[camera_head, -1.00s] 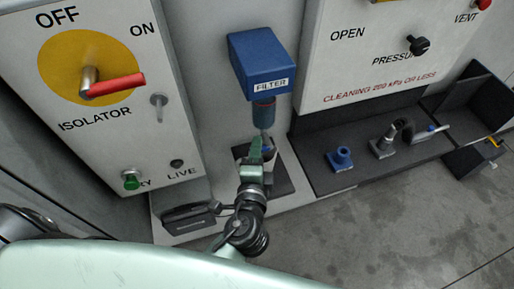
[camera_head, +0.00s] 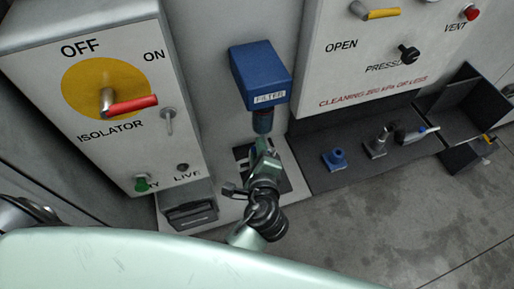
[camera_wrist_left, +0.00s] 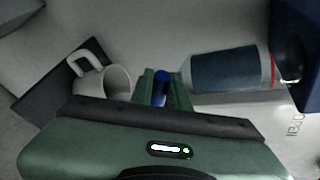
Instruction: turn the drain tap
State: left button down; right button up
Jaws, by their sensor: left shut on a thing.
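The blue filter housing (camera_head: 261,75) is on the wall, with its bowl (camera_head: 263,120) hanging below. The bowl also shows in the left wrist view (camera_wrist_left: 228,72), with a red ring near the housing. The drain tap (camera_wrist_left: 160,88) shows as a small blue part between my left gripper's fingers, beside the bowl's lower end. My left gripper (camera_head: 263,147) is shut on it, just under the bowl; in the left wrist view its green fingers (camera_wrist_left: 161,86) flank the blue part. The fingers hide much of the tap. My right gripper is not in view.
A white mug (camera_wrist_left: 107,82) stands on a dark pad close to the fingers. The isolator box (camera_head: 107,100) with a red handle is at left. A dark shelf (camera_head: 318,152) at right carries a blue fitting (camera_head: 336,159) and metal parts. A panel (camera_head: 370,60) hangs above the shelf.

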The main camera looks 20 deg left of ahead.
pick_arm(q)
jog(key=shift+d+f+m, duration=0.1)
jog(key=shift+d+m, duration=0.05)
jog(key=shift+m, duration=0.15)
jog(key=shift+s, duration=0.1)
jog(key=c, duration=1.4)
grip_release()
jog(key=shift+o, duration=0.2)
jog(key=shift+r, duration=0.2)
